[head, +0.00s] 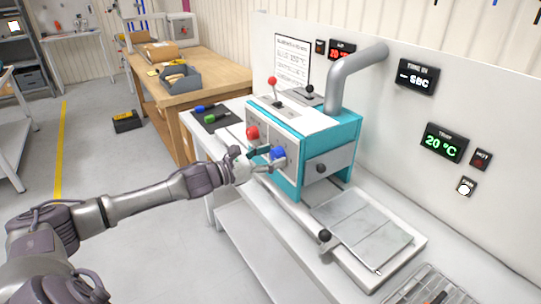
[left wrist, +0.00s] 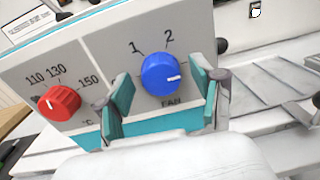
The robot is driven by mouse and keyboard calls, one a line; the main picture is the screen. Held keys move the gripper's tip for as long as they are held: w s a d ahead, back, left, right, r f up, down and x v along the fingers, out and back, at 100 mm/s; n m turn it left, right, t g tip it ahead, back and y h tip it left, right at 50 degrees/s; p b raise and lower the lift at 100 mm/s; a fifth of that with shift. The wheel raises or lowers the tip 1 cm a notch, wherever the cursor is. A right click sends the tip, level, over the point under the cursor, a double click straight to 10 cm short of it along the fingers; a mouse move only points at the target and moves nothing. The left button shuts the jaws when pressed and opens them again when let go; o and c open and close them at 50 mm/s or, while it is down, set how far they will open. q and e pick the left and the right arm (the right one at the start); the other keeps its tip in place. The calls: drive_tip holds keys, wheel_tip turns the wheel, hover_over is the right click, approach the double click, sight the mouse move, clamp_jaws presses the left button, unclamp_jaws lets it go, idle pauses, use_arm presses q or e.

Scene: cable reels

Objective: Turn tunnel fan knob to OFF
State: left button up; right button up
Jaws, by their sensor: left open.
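The tunnel fan knob is a blue dial (head: 278,152) on the front of the teal and white machine (head: 313,139). My left gripper (head: 263,160) is open in front of the dial. In the left wrist view its fingers (left wrist: 165,103) stand on either side of the dial, with gaps visible. My right gripper is not in view.
A red temperature knob (left wrist: 60,102) sits left of the blue dial, close to the left finger. A pipe (head: 352,72) rises behind the machine. A flat metal tray (head: 362,227) and a black-knobbed lever (head: 324,236) lie to the right. A wooden bench (head: 220,75) stands behind.

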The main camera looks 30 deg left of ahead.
use_arm(q)
drive_tip(key=shift+c, duration=0.3)
drive_tip(key=c, duration=1.1)
